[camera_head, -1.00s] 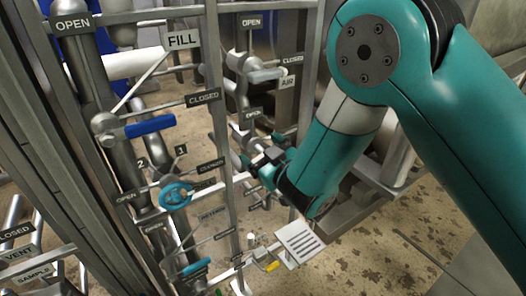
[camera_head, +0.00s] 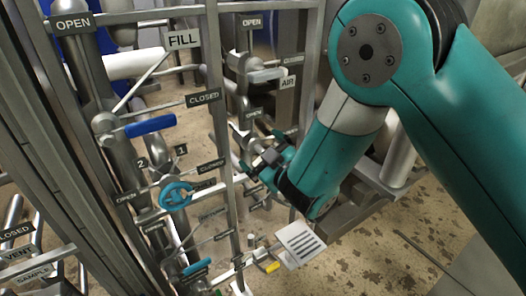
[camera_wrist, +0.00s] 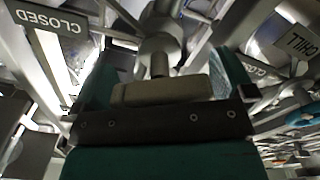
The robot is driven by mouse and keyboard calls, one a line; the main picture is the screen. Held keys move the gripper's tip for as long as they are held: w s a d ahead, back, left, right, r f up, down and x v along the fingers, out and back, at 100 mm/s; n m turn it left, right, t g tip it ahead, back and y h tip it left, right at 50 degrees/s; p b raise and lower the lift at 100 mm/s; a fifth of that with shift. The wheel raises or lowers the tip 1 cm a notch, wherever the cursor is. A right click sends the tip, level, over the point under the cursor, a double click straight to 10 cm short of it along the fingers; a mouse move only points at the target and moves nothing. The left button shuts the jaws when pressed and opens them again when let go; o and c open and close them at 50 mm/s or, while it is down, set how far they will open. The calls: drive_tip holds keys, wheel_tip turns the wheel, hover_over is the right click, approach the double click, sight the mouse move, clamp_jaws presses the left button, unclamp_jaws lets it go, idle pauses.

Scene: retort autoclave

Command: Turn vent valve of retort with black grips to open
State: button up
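My gripper (camera_head: 260,152) is at the pipework just right of the middle upright post in the head view. In the wrist view its two teal fingers stand wide apart, left and right of a metal valve body (camera_wrist: 162,48) with a stem. A beige-grey block (camera_wrist: 160,92) lies between the fingers, close to the palm; I cannot tell whether it is a valve grip or whether the fingers touch it. I cannot make out a black grip in either view.
A FILL valve with a blue grip (camera_head: 150,126) and a light-blue wheel (camera_head: 176,195) are left of the post (camera_head: 222,130). A CLOSED sign (camera_wrist: 60,20) and a CHILL sign (camera_wrist: 300,42) flank the gripper. Spotted floor (camera_head: 375,245) shows at lower right.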

drive_tip(key=shift+s+d+f+b, duration=0.25)
drive_tip(key=shift+s+b, duration=0.15)
drive_tip(key=shift+b, duration=0.7)
drive_tip(key=b+v, duration=1.6)
drive_tip(key=b, duration=0.8)
drive_tip(key=shift+d+r+b, duration=0.2)
drive_tip(key=shift+r+b, duration=0.05)
drive_tip(key=shift+b, duration=0.05)
drive_tip(key=shift+s, duration=0.15)
